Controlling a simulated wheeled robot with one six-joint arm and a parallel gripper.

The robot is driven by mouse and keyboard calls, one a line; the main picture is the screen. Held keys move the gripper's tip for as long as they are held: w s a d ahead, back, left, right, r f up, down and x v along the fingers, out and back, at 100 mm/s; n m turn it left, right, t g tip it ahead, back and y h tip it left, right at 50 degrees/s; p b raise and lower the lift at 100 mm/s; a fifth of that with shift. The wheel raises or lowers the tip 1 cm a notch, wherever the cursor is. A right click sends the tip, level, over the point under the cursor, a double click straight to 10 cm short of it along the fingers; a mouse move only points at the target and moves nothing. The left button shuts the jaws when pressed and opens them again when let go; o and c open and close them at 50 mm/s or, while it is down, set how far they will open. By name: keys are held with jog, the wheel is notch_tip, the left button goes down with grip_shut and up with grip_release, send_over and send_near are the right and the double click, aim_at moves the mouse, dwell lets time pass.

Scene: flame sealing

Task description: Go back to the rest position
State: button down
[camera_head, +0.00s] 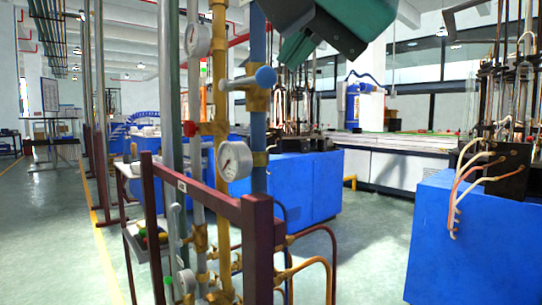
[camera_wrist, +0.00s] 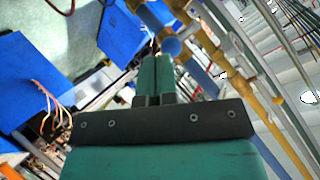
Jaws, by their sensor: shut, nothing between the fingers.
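My gripper (camera_head: 292,52) is teal and comes in from the top of the head view, just above and right of a blue valve knob (camera_head: 265,77). In the wrist view, my gripper's two teal fingers (camera_wrist: 155,60) lie side by side, shut and empty. The blue knob (camera_wrist: 171,46) shows just beyond and right of the fingertips there. I cannot tell the exact gap between them. The knob sits on a brass valve on the upright blue pipe (camera_head: 259,128).
Yellow (camera_head: 222,85) and grey pipes stand beside it, with pressure gauges (camera_head: 235,160) and a red knob (camera_head: 189,128). A maroon frame (camera_head: 257,240) stands in front. Blue machine cabinets (camera_head: 455,235) stand at right. Open green floor (camera_head: 60,220) lies at left.

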jog(key=d+f+n+g+h, duration=0.1)
jog(key=d+f+n+g, duration=0.15)
jog(key=f, duration=0.75)
jog(key=d+f+n+g+h, duration=0.15)
jog(key=d+f+n, duration=0.25)
jog(key=f, duration=0.6)
jog(key=s+d+f+n+g, duration=0.2)
jog(key=s+d+f+g, duration=0.1)
jog(key=s+f, duration=0.35)
jog(key=s+d+f+n+g, duration=0.1)
jog(key=s+d+f+g, duration=0.3)
jog(key=f, duration=0.4)
notch_tip(320, 180, up, 23)
jog(key=a+p, duration=0.1)
jog(key=p, duration=2.1)
jog(key=shift+s+a+f+y, duration=0.2)
jog(key=shift+s+a+y, duration=0.15)
jog(key=shift+y, duration=0.1)
